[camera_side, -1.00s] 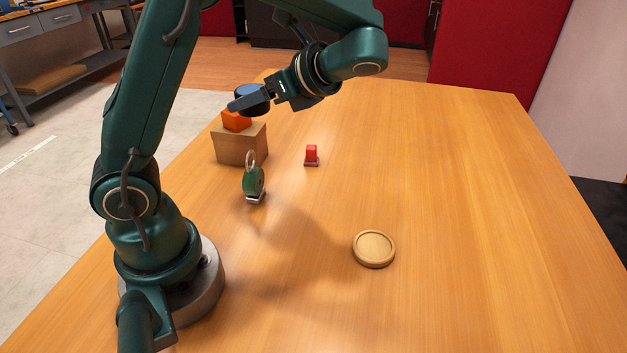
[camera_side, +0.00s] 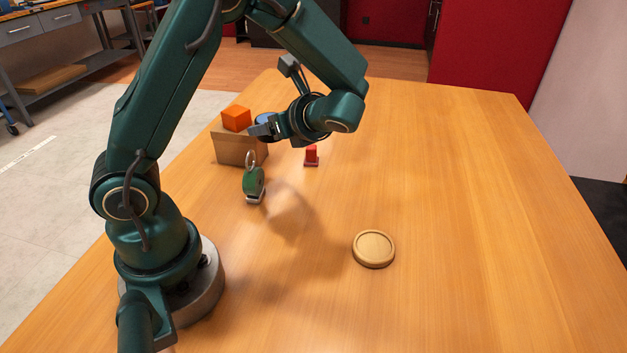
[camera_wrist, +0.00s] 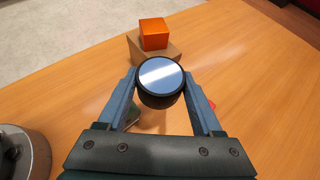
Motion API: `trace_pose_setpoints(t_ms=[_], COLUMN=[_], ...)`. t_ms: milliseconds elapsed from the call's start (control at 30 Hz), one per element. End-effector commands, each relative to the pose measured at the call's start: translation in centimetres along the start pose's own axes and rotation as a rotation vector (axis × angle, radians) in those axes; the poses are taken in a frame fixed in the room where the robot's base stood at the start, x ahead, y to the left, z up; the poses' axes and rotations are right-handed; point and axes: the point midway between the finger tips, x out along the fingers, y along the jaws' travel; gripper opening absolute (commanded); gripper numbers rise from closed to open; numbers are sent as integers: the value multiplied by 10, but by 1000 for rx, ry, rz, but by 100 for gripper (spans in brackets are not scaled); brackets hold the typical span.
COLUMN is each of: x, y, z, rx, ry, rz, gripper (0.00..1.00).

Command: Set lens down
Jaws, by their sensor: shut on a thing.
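The lens is a round black-rimmed piece with a shiny blue-grey face. My gripper (camera_wrist: 160,92) is shut on the lens (camera_wrist: 161,76), with one finger on each side of its rim in the wrist view. In the side view the lens (camera_side: 266,118) shows as a blue patch, partly hidden by my gripper (camera_side: 262,128). My gripper holds it in front of the cardboard-brown box. I cannot tell its exact height over the table from these frames.
A brown box (camera_side: 238,150) stands at the back left with an orange block (camera_side: 236,118) on top. A round wooden dish (camera_side: 374,249) lies empty at front right. The table's right side is clear.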

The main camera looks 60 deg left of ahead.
Motion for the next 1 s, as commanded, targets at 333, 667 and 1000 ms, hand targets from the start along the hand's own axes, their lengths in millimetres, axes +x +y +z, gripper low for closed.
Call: trace_pose_setpoints(t_ms=[333, 667, 1000], x=[-19, -41, -46], y=[-28, -57, -66], z=[-50, -96, -115], rx=[3, 0, 1], ry=[-1, -1, -1], rz=[-4, -1, 0], gripper=[2, 2, 2])
